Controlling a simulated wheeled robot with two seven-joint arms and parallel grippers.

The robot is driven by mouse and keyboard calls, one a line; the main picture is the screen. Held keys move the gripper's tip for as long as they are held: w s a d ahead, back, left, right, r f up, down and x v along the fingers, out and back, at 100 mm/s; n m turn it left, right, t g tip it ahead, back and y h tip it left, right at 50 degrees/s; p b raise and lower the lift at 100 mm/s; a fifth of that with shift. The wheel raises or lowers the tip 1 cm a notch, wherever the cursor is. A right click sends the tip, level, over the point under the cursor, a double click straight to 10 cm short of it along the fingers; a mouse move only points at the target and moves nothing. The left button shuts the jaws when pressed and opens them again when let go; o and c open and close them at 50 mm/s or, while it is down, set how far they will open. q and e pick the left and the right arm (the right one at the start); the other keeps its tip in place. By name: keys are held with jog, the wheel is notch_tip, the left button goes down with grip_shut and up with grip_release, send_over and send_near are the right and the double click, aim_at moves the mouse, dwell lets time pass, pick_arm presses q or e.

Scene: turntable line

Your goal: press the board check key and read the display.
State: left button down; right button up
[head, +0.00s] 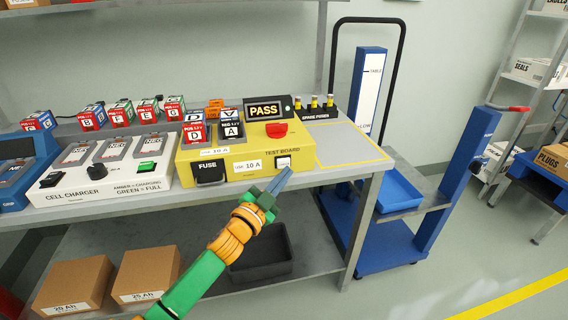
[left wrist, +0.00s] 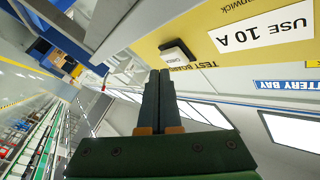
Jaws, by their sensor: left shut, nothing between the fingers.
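The yellow test board (head: 238,172) stands on the grey bench. Its black display (head: 264,110) reads PASS in lit letters. A white key (head: 283,161) sits on its front face, right of a "USE 10 A" label; the key also shows in the left wrist view (left wrist: 178,52). My left gripper (head: 288,171) is shut and empty, its tips just in front of and below the key. In the left wrist view the fingertips (left wrist: 159,72) end close to the key; I cannot tell whether they touch it. My right gripper is not in view.
Battery blocks marked D and A (head: 230,129) stand on the board beside a red knob (head: 276,130). The cell charger (head: 105,176) is to the left. A blue trolley (head: 372,240) stands right of the bench. A dark bin (head: 262,262) is on the lower shelf.

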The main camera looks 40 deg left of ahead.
pick_arm(q)
jog(key=shift+s+d+p, duration=0.9)
jog(key=shift+s+d, duration=0.7)
jog(key=shift+d, duration=0.3)
